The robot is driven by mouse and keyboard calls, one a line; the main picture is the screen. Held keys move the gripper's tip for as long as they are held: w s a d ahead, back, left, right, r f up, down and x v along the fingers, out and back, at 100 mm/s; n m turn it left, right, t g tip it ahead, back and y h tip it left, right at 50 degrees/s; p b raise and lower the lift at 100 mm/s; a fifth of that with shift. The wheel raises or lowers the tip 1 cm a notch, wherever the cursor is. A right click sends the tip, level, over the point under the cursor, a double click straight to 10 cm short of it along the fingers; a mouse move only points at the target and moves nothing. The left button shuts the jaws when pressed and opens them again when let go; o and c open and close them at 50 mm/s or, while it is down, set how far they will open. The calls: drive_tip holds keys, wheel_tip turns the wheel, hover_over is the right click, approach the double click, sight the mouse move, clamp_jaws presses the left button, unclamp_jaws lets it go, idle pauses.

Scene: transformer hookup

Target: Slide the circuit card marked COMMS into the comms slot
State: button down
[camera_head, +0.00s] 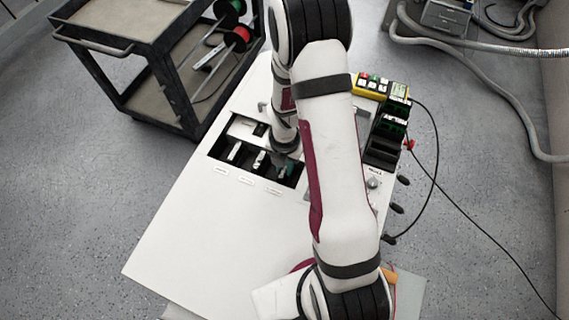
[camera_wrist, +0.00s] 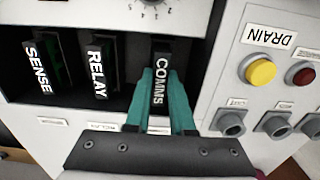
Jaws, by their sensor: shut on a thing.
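The COMMS card (camera_wrist: 161,80) is a dark card with white lettering, at the right end of a dark recess in the wrist view. My gripper (camera_wrist: 168,104) has teal fingers closed around the near end of this card. In the head view my gripper (camera_head: 285,166) is mostly hidden by my arm, over the right end of the recess. The RELAY card (camera_wrist: 97,68) and the SENSE card (camera_wrist: 38,72) stand to the left, apart from my fingers. How deep the COMMS card sits, and any slot below it, cannot be seen.
A panel marked DRAIN, with a yellow button (camera_wrist: 260,70) and a red button (camera_wrist: 302,73), lies close right of my fingers. A dark cart (camera_head: 150,75) stands at the back left. The white surface (camera_head: 215,240) in front of the recess is clear.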

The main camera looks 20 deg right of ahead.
drive_tip(key=shift+f, duration=0.3)
drive_tip(key=c, duration=0.7)
unclamp_jaws()
drive_tip(key=shift+r, duration=0.1)
drive_tip(key=shift+r, duration=2.45)
wheel_tip(320, 180, up, 16)
